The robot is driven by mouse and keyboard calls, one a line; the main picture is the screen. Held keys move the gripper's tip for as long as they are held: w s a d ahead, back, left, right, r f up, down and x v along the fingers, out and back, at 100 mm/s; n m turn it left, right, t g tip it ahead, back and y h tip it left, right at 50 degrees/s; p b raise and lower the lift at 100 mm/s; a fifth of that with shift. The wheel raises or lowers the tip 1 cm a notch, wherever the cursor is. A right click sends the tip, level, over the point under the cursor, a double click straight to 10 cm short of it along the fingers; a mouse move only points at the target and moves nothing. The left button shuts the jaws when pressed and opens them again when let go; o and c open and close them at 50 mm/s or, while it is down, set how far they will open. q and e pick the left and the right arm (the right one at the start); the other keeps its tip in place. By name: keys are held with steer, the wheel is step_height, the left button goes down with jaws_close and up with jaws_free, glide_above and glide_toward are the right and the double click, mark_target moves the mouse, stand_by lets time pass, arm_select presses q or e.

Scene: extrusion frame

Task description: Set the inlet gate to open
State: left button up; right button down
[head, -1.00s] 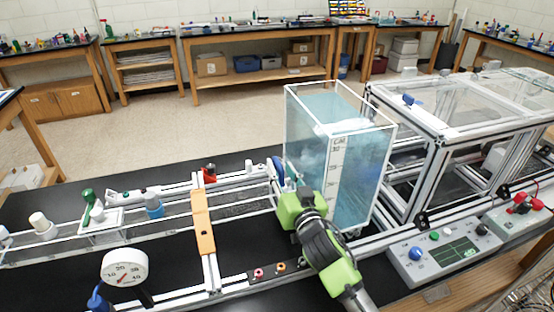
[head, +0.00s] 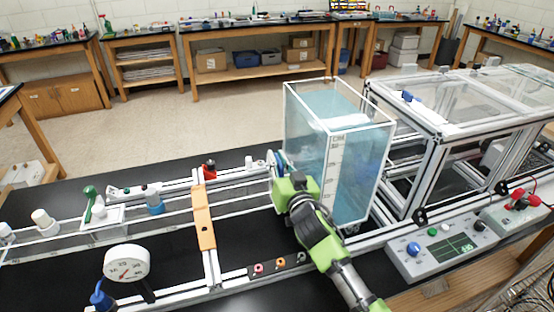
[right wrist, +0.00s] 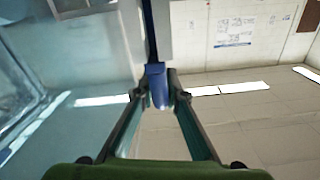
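The clear tank (head: 345,185) of blue water stands right of centre in the head view. A blue and white round part (head: 279,163), apparently the inlet gate's control, sits at its left wall. My right gripper (head: 284,182) is at this part, and its fingertips are largely hidden in the head view. In the right wrist view, a blue lever (right wrist: 158,84) stands between the fingertips of the gripper (right wrist: 159,97), which appear closed on its end. I cannot read the gate's position. My left gripper is not in view.
A rail frame with an orange crosspiece (head: 204,218) and a white gauge (head: 126,263) lies left of the arm. A control box (head: 444,246) and a clear-panelled frame (head: 440,150) stand to the right.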

mark_target(278, 159)
step_height(278, 159, up, 5)
steer(key=p, duration=0.4)
steer(key=shift+a+r, duration=0.1)
steer(key=shift+r, duration=0.05)
steer(key=c, duration=2.1)
jaws_free()
steer(key=shift+f, duration=0.2)
steer(key=shift+s+d+f, duration=0.1)
steer(key=shift+s+d, duration=0.1)
steer(key=shift+s, duration=0.25)
steer(key=v, duration=1.1)
